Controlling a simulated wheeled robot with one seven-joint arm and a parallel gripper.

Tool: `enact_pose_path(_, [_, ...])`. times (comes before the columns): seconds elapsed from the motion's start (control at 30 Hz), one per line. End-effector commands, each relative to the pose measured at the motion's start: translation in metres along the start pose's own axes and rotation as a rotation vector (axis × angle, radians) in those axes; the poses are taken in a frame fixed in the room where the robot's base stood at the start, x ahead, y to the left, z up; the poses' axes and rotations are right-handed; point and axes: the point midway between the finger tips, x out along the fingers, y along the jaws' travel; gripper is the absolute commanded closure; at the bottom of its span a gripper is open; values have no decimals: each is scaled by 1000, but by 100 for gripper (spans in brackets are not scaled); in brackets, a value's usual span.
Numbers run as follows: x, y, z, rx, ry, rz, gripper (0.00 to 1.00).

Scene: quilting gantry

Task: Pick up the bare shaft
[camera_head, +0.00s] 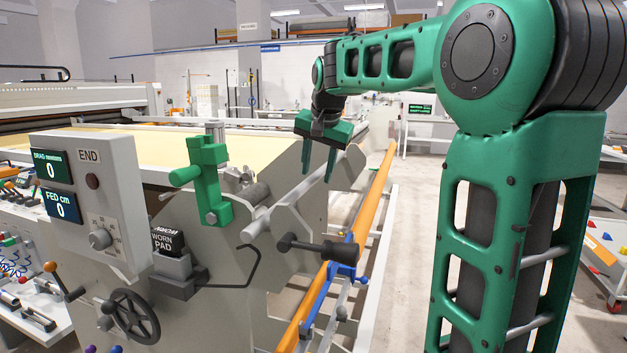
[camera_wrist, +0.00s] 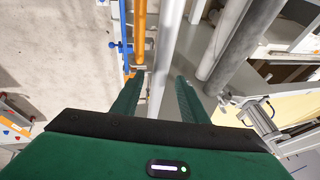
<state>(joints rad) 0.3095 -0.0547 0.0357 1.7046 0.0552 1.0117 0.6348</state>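The bare shaft (camera_head: 290,203) is a long pale-grey bar lying at a slant across the end of the gantry in the head view. In the wrist view the shaft (camera_wrist: 167,45) runs up the picture, lined up between my fingers. My gripper (camera_head: 318,175) is open and points down over the far part of the shaft. In the wrist view its two green fingers (camera_wrist: 160,78) stand apart with nothing gripped. I cannot tell how far the fingertips are above or around the shaft.
An orange rail (camera_head: 373,205) with a blue clamp (camera_head: 346,252) runs alongside on the right. A darker grey roller (camera_wrist: 238,45) lies parallel to the shaft. A green bracket (camera_head: 208,180), a worn-pad box (camera_head: 170,243) and a control panel (camera_head: 90,195) stand left.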

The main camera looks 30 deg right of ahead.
Motion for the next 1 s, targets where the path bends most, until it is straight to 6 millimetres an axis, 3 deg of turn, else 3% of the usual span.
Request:
enact_pose_path(0.17, [0,0,0,0,0,0,60])
enact_pose_path(0.37, [0,0,0,-1,0,0,100])
enact_pose_path(0.77, [-4,-2,-2,-1,1,-2,100])
enact_pose_path(1.0, [-26,-9,-11,-2,3,-3,100])
